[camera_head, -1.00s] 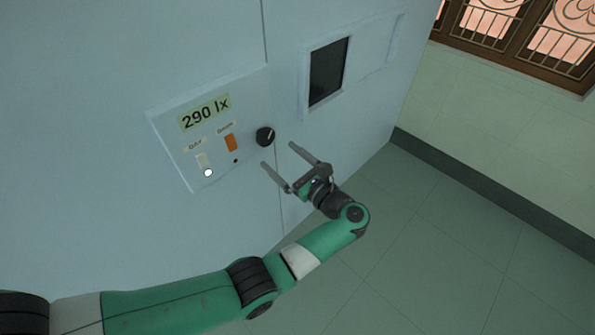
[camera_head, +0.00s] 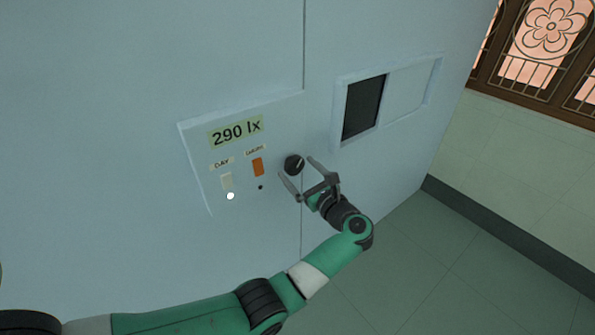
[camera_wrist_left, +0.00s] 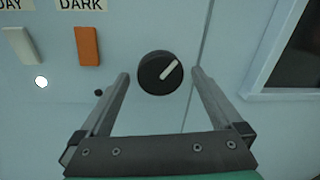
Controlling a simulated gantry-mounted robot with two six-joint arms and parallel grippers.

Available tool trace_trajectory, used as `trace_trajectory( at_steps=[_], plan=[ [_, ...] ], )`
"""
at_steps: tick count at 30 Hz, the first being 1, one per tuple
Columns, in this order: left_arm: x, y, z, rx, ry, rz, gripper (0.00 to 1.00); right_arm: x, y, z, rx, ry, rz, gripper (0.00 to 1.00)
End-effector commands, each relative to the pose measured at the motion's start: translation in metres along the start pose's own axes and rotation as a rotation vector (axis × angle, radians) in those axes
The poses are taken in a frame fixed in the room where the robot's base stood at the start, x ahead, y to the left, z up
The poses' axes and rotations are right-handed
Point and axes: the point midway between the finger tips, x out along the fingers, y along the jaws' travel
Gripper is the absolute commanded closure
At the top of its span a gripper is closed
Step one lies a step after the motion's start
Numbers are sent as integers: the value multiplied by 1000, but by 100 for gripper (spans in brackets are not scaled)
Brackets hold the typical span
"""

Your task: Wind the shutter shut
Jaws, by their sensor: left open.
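A round black knob (camera_head: 293,164) with a white pointer line sits on the wall panel, right of the DAY and DARK switches. In the left wrist view the knob (camera_wrist_left: 160,72) lies between and just beyond my fingers, its pointer tilted up to the right. My left gripper (camera_head: 301,179) is open, its fingers to either side of the knob's lower edge; contact cannot be told. The shutter window (camera_head: 363,108) shows a dark opening on its left and a pale panel (camera_head: 409,92) on its right. My right gripper is not in view.
Open floor (camera_head: 400,270) lies at lower right.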

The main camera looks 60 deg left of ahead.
Motion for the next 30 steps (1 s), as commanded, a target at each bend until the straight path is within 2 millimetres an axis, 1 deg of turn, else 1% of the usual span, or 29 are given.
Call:
trace_trajectory(
  at_steps=[1, 3, 11, 14, 18, 23, 24, 25, 30],
  plan=[
    [6, 1, -1, 0, 0, 2, 0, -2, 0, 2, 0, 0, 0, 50],
    [10, 0, 0, 0, 0, 1, 0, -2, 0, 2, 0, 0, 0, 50],
    [12, 0, 0, 0, -1, 0, 0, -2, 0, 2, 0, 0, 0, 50],
    [12, 0, 0, 0, -1, 0, 16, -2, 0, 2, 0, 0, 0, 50],
    [12, 0, 0, 0, -1, 0, 41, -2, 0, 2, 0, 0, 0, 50],
    [12, 0, 0, 0, -1, 0, 70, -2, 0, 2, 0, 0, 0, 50],
    [12, 0, 0, 0, -1, 0, 77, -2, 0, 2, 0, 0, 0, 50],
    [12, 0, 0, 0, -1, 0, 82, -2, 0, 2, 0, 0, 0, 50],
    [12, 0, 1, 8, 0, 0, 82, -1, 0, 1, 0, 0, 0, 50]
  ],
)
